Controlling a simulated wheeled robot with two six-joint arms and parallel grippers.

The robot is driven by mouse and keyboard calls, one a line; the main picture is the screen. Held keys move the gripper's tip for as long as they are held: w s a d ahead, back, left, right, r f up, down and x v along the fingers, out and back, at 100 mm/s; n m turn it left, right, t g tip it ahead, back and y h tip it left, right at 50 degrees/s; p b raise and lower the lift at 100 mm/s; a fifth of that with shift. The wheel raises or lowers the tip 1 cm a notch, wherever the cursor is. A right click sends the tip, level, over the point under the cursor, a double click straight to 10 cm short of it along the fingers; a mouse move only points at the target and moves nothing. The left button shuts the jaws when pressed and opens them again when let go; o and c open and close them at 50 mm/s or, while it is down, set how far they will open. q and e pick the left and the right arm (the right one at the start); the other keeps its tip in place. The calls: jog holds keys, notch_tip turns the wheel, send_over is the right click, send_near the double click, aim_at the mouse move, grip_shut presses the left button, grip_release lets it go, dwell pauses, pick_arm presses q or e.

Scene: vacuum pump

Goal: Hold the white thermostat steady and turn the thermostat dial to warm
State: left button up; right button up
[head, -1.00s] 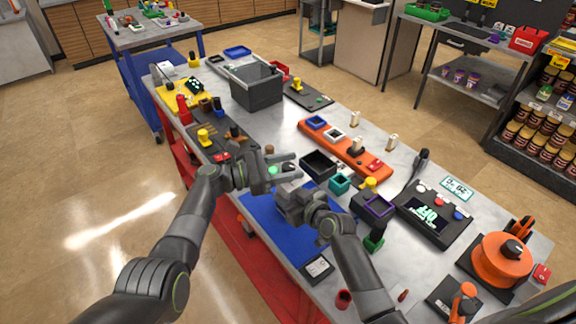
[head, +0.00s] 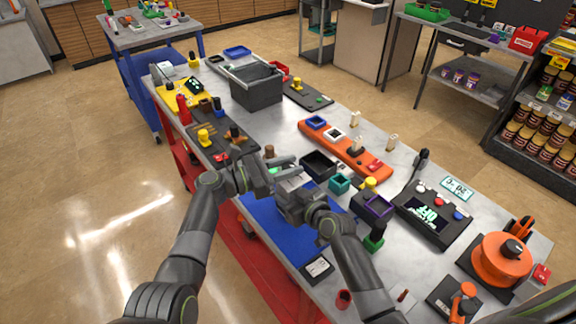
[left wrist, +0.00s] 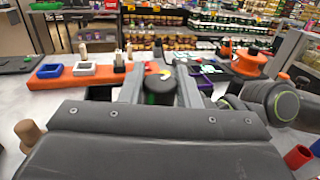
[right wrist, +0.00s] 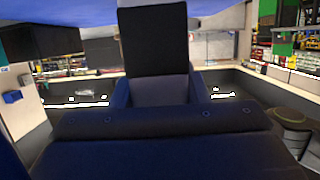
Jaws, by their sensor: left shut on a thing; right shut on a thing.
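My left gripper (head: 284,166) is above the far end of the blue mat (head: 275,228). In the left wrist view its fingers close on a dark round dial (left wrist: 159,92). A red and yellow marking shows just behind the dial. My right gripper (head: 279,196) is lower and close to the left one. In the right wrist view its fingers close on a flat dark-looking block in shadow, apparently the thermostat (right wrist: 153,45). Its white face is mostly hidden by the grippers in the head view, and the dial's setting cannot be read.
A black box (head: 319,165), a teal box (head: 340,182) and a purple-rimmed box (head: 374,206) stand right of the grippers. An orange rack (head: 345,150) lies behind them. A black display panel (head: 432,214) is further right. The blue mat's front is clear.

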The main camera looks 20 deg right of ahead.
pick_arm(q)
jog(key=shift+n+t, duration=0.9)
jog(key=shift+t, duration=0.3)
jog(key=shift+f+y, duration=0.1)
jog(key=shift+y, duration=0.2)
jog(key=shift+a, duration=0.1)
jog(key=o, duration=1)
jog(key=shift+c, duration=0.2)
jog(key=v, duration=1.2)
